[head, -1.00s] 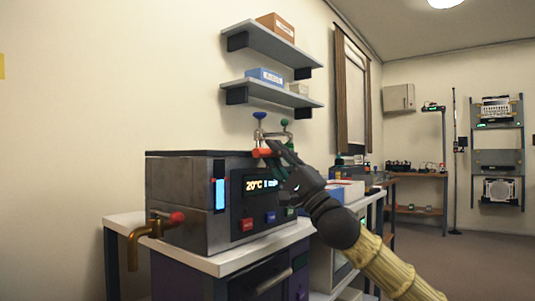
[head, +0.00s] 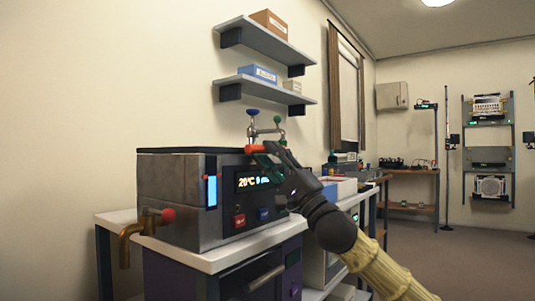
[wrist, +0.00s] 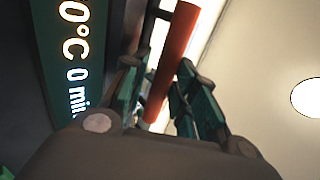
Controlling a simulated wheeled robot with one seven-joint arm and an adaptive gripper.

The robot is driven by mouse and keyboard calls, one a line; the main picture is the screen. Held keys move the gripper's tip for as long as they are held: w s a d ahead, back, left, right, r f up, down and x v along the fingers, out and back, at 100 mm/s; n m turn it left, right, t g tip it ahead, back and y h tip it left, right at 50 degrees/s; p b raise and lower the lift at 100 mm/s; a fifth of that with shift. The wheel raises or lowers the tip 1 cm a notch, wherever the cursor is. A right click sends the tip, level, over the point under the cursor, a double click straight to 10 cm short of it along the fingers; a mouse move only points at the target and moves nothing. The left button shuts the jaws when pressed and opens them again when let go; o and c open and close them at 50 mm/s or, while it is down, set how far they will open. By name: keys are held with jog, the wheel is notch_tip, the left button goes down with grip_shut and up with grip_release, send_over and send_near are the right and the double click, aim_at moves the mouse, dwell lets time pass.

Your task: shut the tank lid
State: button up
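The tank (head: 172,205) is a grey metal box at left centre in the head view. Its thin dark lid (head: 190,150) looks flat along the top; I see no clear gap under it. A red bar handle (head: 256,148) is at the front right of the lid. My gripper (head: 268,152) is at the right end of this handle. In the wrist view the red bar (wrist: 172,58) runs between the two fingers of my gripper (wrist: 158,88). The fingers look apart, one on each side of the bar; whether either touches it is hard to tell.
The tank stands on a white-topped bench (head: 215,258). A brass tap (head: 132,235) juts out at its left. A stand with blue and green knobs (head: 265,127) is behind the handle. Wall shelves (head: 262,90) hang above. Open floor (head: 450,265) lies to the right.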

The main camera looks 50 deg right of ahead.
jog(key=v, duration=1)
jog(key=shift+s+f, duration=0.2)
jog(key=shift+f, duration=0.05)
dwell(0.4)
